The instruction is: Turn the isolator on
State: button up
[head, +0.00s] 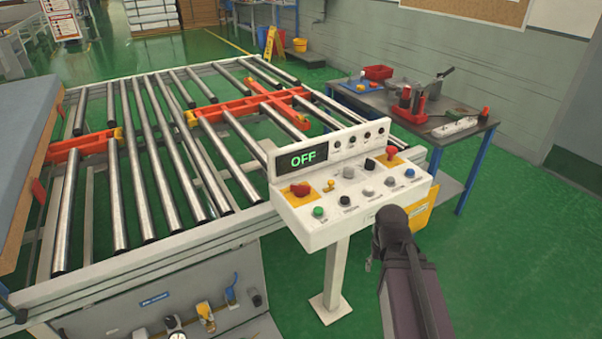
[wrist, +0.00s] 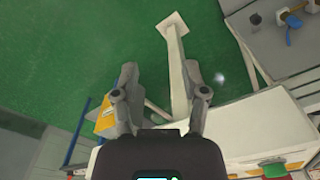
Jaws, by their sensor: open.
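A white control panel (head: 350,215) stands on a post, its display (head: 302,158) reading OFF in green. A red rotary-looking knob (head: 300,189) sits on a yellow-orange plate at the panel's left. Another red control (head: 391,153) sits on a yellow plate at its right. I cannot tell for certain which one is the isolator. My gripper (head: 392,215) is at the panel's front right corner, apart from both red controls. In the wrist view my gripper (wrist: 160,72) is open and empty, with the post (wrist: 177,85) showing beyond its fingers. The panel's side (wrist: 260,125) is at lower right there.
Several other buttons and knobs (head: 368,193) crowd the panel top. A roller conveyor (head: 190,170) with orange arms lies left behind it. A workbench (head: 455,125) with tools stands at the back right. Green floor (head: 520,250) is clear at the right.

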notch_tip(320, 180, up, 14)
jog(key=w+p, duration=0.2)
jog(key=p, duration=1.1)
notch_tip(320, 180, up, 7)
jog(key=n+p, duration=0.6)
jog(key=n, duration=1)
send_over(300, 185)
jog(key=shift+s+f, duration=0.1)
jog(key=shift+f, duration=0.1)
notch_tip(300, 185, down, 14)
jog(key=b, duration=1.3)
jog(key=shift+d+r, duration=0.1)
jog(key=shift+r, duration=0.1)
